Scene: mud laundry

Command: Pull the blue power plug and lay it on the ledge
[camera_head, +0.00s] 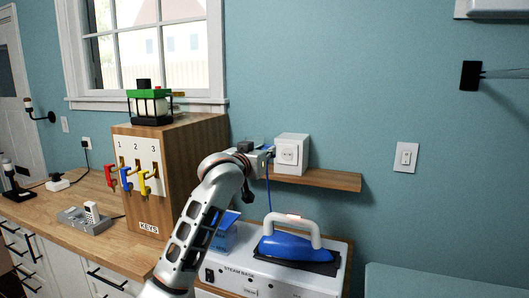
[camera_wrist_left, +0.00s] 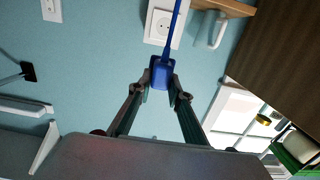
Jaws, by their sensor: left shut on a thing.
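My left gripper (camera_head: 266,154) is shut on the blue power plug (camera_wrist_left: 161,72), which sits between both fingertips in the wrist view. Its blue cord (camera_head: 268,192) hangs down toward the steam station in the head view. The white socket box (camera_head: 291,150) is on the wall just right of the gripper. Its round socket face shows with no plug in it, and it also shows in the wrist view (camera_wrist_left: 156,28). The plug appears apart from it. The wooden ledge (camera_head: 330,180) runs under the box to the right. In the head view the gripper mostly hides the plug. My right gripper is not in view.
The ledge's right part is bare. Below stand a blue iron (camera_head: 285,247) and the steam bank (camera_head: 270,278). A wooden key cabinet (camera_head: 195,150) with a green-topped lantern (camera_head: 150,105) stands left of my arm. A light switch (camera_head: 406,156) is on the wall.

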